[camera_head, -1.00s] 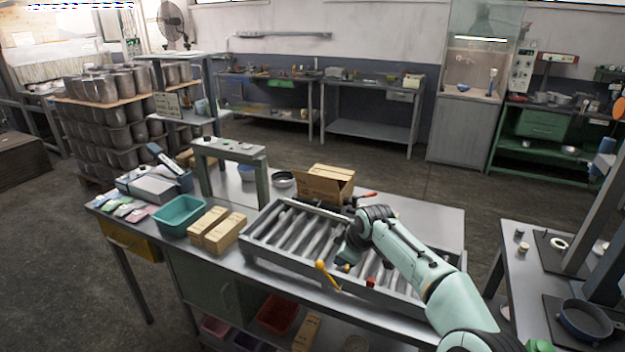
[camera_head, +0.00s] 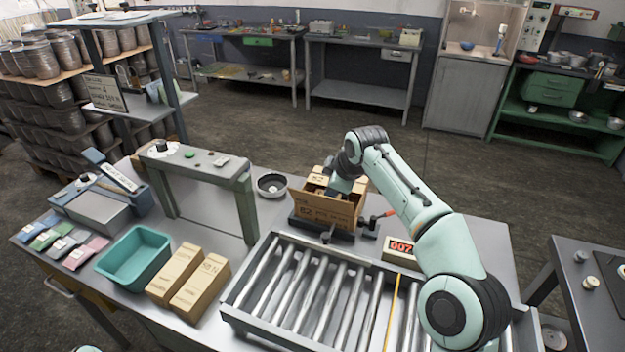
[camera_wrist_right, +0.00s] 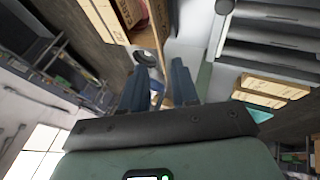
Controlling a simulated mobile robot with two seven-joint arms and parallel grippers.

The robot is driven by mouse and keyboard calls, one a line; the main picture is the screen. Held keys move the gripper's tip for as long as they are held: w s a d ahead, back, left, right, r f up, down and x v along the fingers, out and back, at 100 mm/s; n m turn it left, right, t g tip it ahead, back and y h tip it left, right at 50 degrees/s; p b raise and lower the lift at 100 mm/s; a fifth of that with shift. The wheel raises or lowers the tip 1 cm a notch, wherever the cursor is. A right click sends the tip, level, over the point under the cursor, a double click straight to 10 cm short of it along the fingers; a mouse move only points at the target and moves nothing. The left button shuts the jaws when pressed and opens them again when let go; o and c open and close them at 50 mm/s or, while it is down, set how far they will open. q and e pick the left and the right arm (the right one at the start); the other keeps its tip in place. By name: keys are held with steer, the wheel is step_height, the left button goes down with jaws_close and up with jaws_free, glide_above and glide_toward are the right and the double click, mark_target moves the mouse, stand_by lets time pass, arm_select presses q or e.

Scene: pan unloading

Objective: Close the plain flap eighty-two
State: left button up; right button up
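The cardboard box (camera_head: 325,208) marked 82 stands behind the roller conveyor on the table, its top partly open with flaps raised. Part of a cardboard box also shows at the top of the right wrist view (camera_wrist_right: 112,20). My right gripper (camera_head: 338,187) is at the top of the box, and the arm partly covers it. In the right wrist view its two dark blue fingers (camera_wrist_right: 160,82) stand apart, with a thin tan edge visible between them. I cannot tell whether they touch a flap, or which flap is the plain one. My left gripper is not in view.
The roller conveyor (camera_head: 232,312) lies in front of the box.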

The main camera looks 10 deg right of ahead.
mark_target(320, 197)
steer(key=x, duration=1.3)
steer(key=shift+w+r+p, duration=0.1)
steer(key=shift+w+p, duration=0.15)
steer(key=shift+p, duration=0.1)
jaws_close()
stand_by(0.9)
